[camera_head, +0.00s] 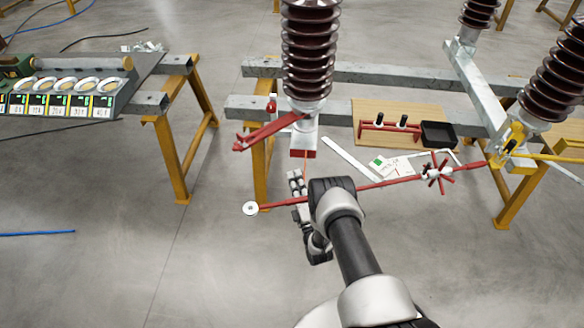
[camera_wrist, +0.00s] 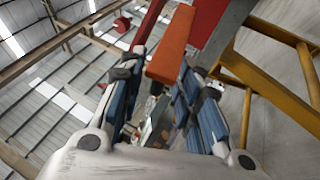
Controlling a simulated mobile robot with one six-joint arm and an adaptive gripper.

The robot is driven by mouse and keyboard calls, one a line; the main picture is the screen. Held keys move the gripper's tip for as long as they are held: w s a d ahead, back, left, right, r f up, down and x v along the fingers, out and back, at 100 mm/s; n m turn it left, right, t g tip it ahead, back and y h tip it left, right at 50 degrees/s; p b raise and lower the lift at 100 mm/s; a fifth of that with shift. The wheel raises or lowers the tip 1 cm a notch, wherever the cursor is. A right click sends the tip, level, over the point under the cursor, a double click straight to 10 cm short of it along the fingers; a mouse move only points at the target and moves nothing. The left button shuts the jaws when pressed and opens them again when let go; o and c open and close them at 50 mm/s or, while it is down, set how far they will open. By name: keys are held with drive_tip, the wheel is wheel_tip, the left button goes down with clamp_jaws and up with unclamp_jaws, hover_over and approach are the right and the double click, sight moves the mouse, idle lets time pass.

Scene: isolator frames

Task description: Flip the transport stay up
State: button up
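A red flat bar (camera_head: 268,132) angles left from the foot of the left insulator; I cannot tell for sure whether it is the transport stay. A red block (camera_head: 303,154) sits under that foot. My gripper (camera_head: 296,183) is just below the block, fingers pointing up. In the wrist view my gripper (camera_wrist: 160,75) has its blue-padded fingers apart. An orange-red bar (camera_wrist: 171,48) shows between and beyond the fingertips, with no clear contact. My wrist partly hides a long red rod (camera_head: 385,183) with a white disc (camera_head: 250,208) at its left end.
Ribbed brown insulators (camera_head: 311,50) stand on grey steel beams (camera_head: 385,74) over yellow trestles (camera_head: 175,160). A wooden board (camera_head: 385,108) holds red tools and a black tray (camera_head: 438,134). A star-shaped handle (camera_head: 438,174) sits on the rod. The floor at left front is clear.

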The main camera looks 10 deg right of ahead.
drive_tip(key=shift+w+r, duration=0.1)
drive_tip(key=shift+w, duration=0.05)
clamp_jaws()
idle(0.4)
idle(0.5)
